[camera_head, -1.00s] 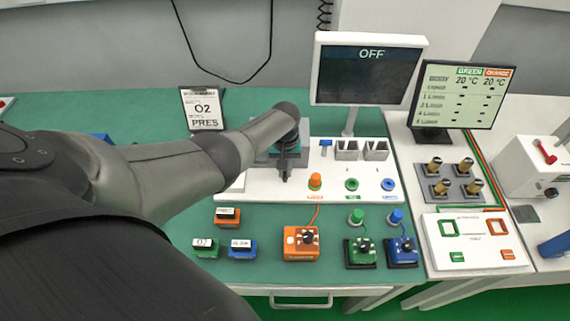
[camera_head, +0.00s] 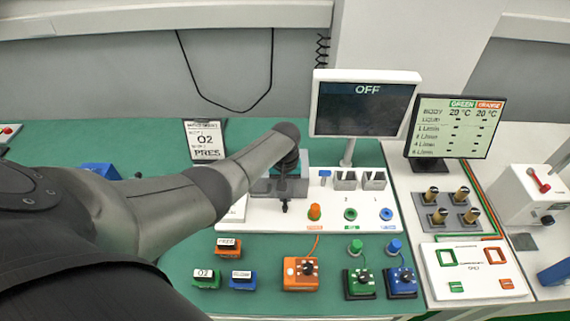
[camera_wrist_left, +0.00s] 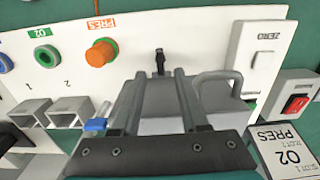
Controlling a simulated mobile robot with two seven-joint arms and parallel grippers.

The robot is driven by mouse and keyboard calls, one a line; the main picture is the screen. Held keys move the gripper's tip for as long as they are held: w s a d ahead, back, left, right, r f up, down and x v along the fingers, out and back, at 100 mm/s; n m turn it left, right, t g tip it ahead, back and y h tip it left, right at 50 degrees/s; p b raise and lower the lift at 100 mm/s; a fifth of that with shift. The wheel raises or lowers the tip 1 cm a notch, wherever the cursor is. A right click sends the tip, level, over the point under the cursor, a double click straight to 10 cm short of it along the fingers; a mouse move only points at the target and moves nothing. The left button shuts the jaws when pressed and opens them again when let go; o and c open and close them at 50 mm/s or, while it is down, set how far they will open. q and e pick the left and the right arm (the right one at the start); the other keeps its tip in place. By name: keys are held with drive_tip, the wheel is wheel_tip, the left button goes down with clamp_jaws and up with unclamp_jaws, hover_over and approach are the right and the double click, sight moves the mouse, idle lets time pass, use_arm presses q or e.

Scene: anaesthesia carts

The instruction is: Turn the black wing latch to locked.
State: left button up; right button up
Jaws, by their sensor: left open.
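The black wing latch (camera_wrist_left: 160,62) shows in the left wrist view as a small dark piece on the white panel (camera_wrist_left: 205,60), just beyond my left fingertips. Its long side runs roughly along the fingers. In the head view a small black piece, seemingly the latch (camera_head: 284,206), shows just below my left gripper (camera_head: 285,188), which is mostly hidden behind my own wrist. In the left wrist view my left gripper (camera_wrist_left: 160,76) is open, with its two fingers apart and the latch between their lines. I cannot tell whether they touch it. My right gripper is not in view.
An orange knob (camera_wrist_left: 100,52) and a grey handle loop (camera_wrist_left: 222,88) sit on either side of the fingers. Grey square sockets (camera_head: 345,180) are on the panel to the right. A screen reading OFF (camera_head: 365,105) stands behind. Several coloured blocks (camera_head: 300,273) lie in front.

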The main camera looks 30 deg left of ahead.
sight(285, 203)
use_arm(q)
wheel_tip(285, 203, up, 11)
drive_tip(key=p, duration=0.2)
drive_tip(key=shift+f, duration=0.15)
idle(0.5)
